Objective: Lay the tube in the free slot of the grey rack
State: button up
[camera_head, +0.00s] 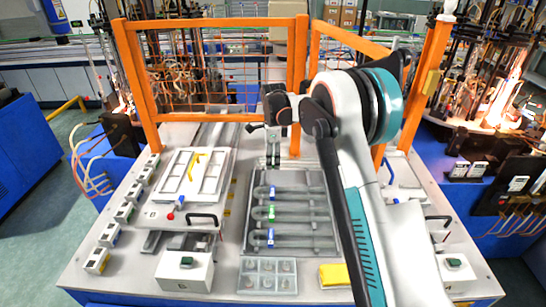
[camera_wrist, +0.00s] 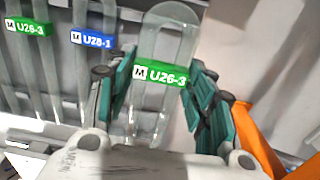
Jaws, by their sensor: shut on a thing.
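My gripper (camera_wrist: 160,95) is shut on a clear U-shaped glass tube (camera_wrist: 172,25) with a green label reading U26-3. The fingers sit on both sides of the tube near its label. In the head view my gripper (camera_head: 272,143) is beyond the far edge of the grey rack (camera_head: 325,248), above the table; the held tube is hard to make out there. The rack holds a blue-labelled tube (camera_head: 271,192), a green-labelled tube (camera_head: 271,212) and another blue-labelled tube (camera_head: 270,238). The rack's far strip (camera_head: 290,178) looks empty, though my arm partly hides the right side.
An orange frame with mesh (camera_head: 210,23) stands behind the table. A white panel (camera_head: 192,175) with a yellow item lies left of the rack. A box with a green button (camera_head: 185,270) stands front left.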

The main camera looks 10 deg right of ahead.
jog(key=shift+f+b, duration=1.4)
jog(key=shift+f, duration=1.7)
jog(key=o, duration=1.2)
jog(key=shift+c, duration=0.2)
notch_tip(320, 180, up, 12)
